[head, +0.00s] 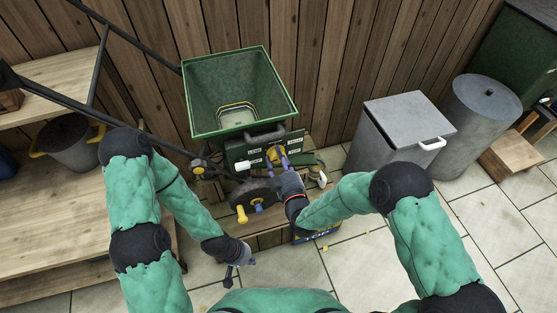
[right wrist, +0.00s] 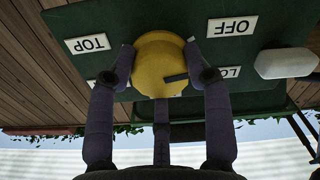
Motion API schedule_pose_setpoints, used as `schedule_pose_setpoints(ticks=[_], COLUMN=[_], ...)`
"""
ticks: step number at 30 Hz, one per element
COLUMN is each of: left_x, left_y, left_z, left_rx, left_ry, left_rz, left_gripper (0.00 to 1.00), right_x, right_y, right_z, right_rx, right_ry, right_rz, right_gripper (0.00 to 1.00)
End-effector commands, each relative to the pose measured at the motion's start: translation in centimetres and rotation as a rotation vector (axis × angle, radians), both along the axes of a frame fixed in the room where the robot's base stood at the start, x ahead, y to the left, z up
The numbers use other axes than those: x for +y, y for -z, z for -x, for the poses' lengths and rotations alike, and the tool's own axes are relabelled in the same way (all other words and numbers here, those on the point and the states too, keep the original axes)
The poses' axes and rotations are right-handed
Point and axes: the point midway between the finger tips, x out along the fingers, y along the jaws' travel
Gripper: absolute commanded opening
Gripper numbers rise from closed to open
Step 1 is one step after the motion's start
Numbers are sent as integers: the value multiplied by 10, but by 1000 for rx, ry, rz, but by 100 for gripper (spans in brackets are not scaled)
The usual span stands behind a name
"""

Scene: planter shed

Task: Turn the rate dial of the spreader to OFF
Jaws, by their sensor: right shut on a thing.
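The green spreader (head: 203,122) stands against the wooden wall, with a green panel (right wrist: 270,55) on its front. The yellow rate dial (right wrist: 158,52) is on that panel and also shows in the head view (head: 274,154). My right gripper (right wrist: 160,68) is shut on the dial, one purple finger on each side. The right wrist view is upside down. The dial's dark mark points right in it, toward the partly hidden LO… label (right wrist: 229,72), not at the OFF label (right wrist: 232,26). My left gripper (head: 238,268) is empty, low in the head view, fingers apart.
The TOP label (right wrist: 88,43) is across the dial from OFF. A white knob (right wrist: 287,63) sits beside the panel labels. A grey bin (head: 400,130) stands right, a wooden bench (head: 70,230) left.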

Motion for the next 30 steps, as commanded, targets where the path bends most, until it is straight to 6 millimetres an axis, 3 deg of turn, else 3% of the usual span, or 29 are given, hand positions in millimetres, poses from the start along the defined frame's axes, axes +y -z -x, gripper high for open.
schedule_pose_setpoints(ticks=[13, 30], left_x=[0, 0], left_y=[2, 2], left_z=[0, 0], left_rx=[0, 0], left_ry=[0, 0], left_rz=[0, 0], left_gripper=[0, 0], right_x=[0, -1], right_y=[4, 5], right_z=[2, 2], right_rx=[-78, -100], right_ry=[-1, -1], right_rz=[280, 349], right_gripper=[18, 18])
